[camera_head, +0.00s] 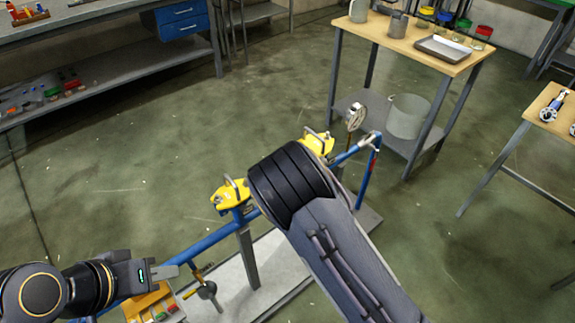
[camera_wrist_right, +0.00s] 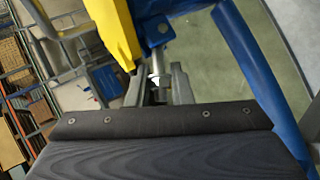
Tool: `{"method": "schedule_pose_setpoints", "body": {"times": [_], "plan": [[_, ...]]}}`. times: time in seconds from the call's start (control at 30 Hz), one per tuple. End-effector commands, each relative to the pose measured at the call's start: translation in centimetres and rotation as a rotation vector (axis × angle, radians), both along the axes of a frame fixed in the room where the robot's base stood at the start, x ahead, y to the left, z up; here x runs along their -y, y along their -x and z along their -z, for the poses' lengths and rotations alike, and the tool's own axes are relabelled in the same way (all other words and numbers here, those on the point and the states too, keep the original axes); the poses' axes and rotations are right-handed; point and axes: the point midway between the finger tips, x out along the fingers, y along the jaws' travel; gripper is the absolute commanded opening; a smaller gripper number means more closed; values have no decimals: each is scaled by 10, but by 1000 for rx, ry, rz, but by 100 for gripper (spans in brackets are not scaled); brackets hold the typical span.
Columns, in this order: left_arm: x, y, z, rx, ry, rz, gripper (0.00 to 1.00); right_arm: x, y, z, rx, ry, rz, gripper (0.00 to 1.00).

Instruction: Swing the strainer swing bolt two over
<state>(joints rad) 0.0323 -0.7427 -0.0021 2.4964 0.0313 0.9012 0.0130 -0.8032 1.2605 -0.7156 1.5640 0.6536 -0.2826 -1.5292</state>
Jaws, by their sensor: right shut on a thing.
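Two yellow strainer covers show in the head view, one (camera_head: 229,197) at the middle of the rig and one (camera_head: 319,142) farther back, partly hidden by my right arm. In the right wrist view a yellow cover (camera_wrist_right: 112,30) stands close at upper left. My right gripper (camera_wrist_right: 160,88) is shut on a small grey metal piece (camera_wrist_right: 154,78), which looks like a swing bolt, beside the blue strainer body (camera_wrist_right: 153,22). Which bolt it is cannot be told. My right gripper is hidden in the head view. My left gripper (camera_head: 168,271) is at lower left, near the blue pipe; its finger gap is unclear.
The blue pipe (camera_head: 210,240) runs above a pale base plate (camera_head: 268,262). A round gauge (camera_head: 355,116) stands near its far end. A wooden-topped table (camera_head: 400,40) with a bucket (camera_head: 407,116) below is behind. Open floor (camera_head: 120,180) lies left of the rig.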

Motion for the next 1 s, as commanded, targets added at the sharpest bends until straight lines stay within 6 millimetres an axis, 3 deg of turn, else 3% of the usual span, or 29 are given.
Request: {"method": "schedule_pose_setpoints", "body": {"times": [0.27, 0.3, 0.37, 0.8, 0.93, 1.0], "plan": [[0, 0, 0, 0, 0, 0, 30, 1, 0, 0, 0, 1, 1, 0], [0, 0, 0, 0, 0, 0, 30, 1, 0, 0, 0, 1, 1, 24], [0, 0, 0, 0, 0, 0, 30, 1, 0, 0, 0, 1, 1, 30], [0, 0, 6, 0, 0, 0, 30, -3, 2, 7, 56, 80, -2, 30], [0, 0, 24, 0, 0, 0, 30, -6, 4, 22, 156, 218, -5, 30], [0, 0, 42, 0, 0, 0, 30, -6, 4, 33, 231, 322, -5, 30]]}}
